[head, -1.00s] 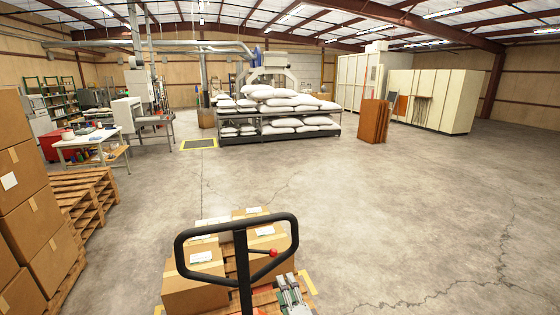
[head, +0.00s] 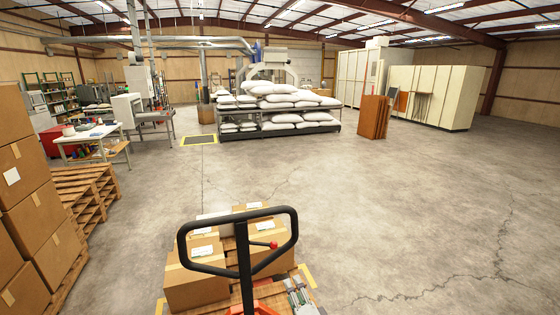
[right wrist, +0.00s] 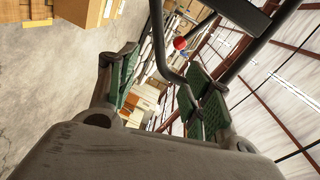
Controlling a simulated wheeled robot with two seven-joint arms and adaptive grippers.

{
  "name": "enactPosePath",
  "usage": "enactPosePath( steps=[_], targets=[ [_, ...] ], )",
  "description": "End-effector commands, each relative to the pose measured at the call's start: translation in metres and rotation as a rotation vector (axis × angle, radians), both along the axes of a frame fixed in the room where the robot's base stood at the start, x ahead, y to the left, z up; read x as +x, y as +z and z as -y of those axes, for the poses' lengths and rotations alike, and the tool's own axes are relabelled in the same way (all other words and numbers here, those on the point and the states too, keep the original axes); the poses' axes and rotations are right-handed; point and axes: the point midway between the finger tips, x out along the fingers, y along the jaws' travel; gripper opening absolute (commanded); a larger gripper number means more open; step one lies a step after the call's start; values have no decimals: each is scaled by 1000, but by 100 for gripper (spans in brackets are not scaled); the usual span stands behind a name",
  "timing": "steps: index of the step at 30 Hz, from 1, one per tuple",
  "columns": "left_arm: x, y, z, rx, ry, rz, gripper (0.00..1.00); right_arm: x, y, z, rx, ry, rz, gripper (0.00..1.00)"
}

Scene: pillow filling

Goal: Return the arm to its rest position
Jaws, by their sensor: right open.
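My right gripper (head: 298,294) shows at the bottom of the head view, just right of the pallet jack handle. In the right wrist view its two green-padded fingers (right wrist: 160,85) stand apart with nothing between them. The black loop handle (head: 245,262) of the pallet jack has a red knob (head: 273,245). In the right wrist view the handle passes beyond the fingers, with the red knob (right wrist: 180,43) near the top; I cannot tell how far away it is. My left gripper is not in view.
Cardboard boxes (head: 192,287) sit on a wooden pallet around the handle. Stacked boxes (head: 30,215) and empty pallets (head: 88,195) stand at left. A rack of white sacks (head: 280,131) stands at the back. The concrete floor at right is clear.

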Motion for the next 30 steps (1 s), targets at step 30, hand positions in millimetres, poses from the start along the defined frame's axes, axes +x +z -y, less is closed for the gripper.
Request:
enactPosePath(
  steps=[30],
  targets=[
    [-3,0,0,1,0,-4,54,-130,-78,128,-968,370,-482,50]
  ],
)
